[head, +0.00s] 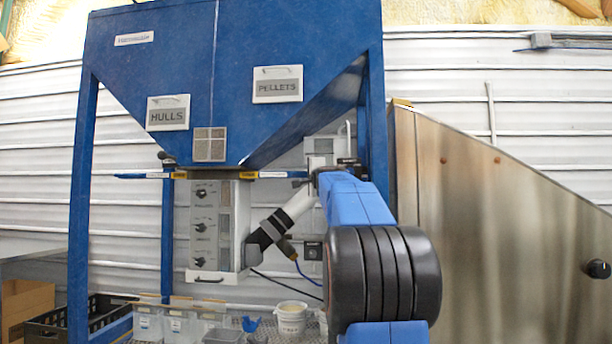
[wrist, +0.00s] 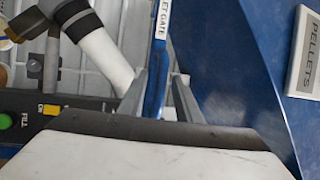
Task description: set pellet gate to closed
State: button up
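The pellet gate is a blue flat bar, seen end-on in the wrist view (wrist: 156,75), with a white label whose readable part says "LET GATE". In the head view its blue handle (head: 284,174) sticks out to the right under the blue hopper (head: 300,50), below the PELLETS sign (head: 277,86). My gripper (wrist: 160,98) has one grey finger on each side of the bar. The fingers look apart, with a gap at least on the right side, so it is around the bar rather than clamped. In the head view my arm hides most of the fingers.
A second blue handle (head: 145,176) points left under the hopper. A grey control box (head: 213,226) with knobs hangs below. A black panel with a green FILL button (wrist: 5,121) shows in the wrist view. Tubs (head: 291,317) stand below; a metal panel (head: 500,230) is right.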

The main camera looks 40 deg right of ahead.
aim_at(283, 173)
jog(key=shift+w, duration=0.1)
grip_shut()
jog(key=w+a, duration=0.4)
jog(key=w, duration=0.1)
jog(key=shift+w+a, duration=0.25)
jog(key=shift+a, duration=0.1)
grip_release()
jog(key=shift+w+a, duration=0.1)
